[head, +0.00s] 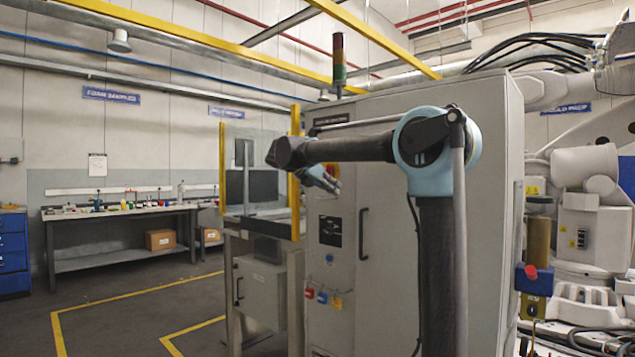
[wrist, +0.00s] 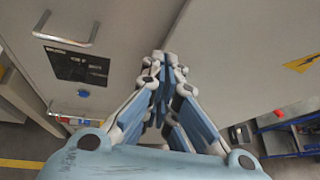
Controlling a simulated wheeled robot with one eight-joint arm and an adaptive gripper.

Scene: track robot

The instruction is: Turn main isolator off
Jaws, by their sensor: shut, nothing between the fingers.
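The main isolator (head: 332,168), a red and yellow switch, shows in part on the front of the grey cabinet in the head view. My arm and gripper cover some of it, so its handle position cannot be told. My gripper (head: 336,187) is in front of the cabinet, just below the visible part of the switch. I cannot tell whether it touches it. In the wrist view my gripper (wrist: 165,56) is shut and empty, its fingertips together in front of the pale cabinet surface. The isolator does not show there.
The cabinet (head: 385,250) has a dark label plate (head: 331,231), a vertical door handle (head: 363,234), a blue button (head: 329,258) and red and blue sockets (head: 315,295) lower down. A glass-guarded station (head: 262,185) stands left of it. Yellow-marked floor at left is open.

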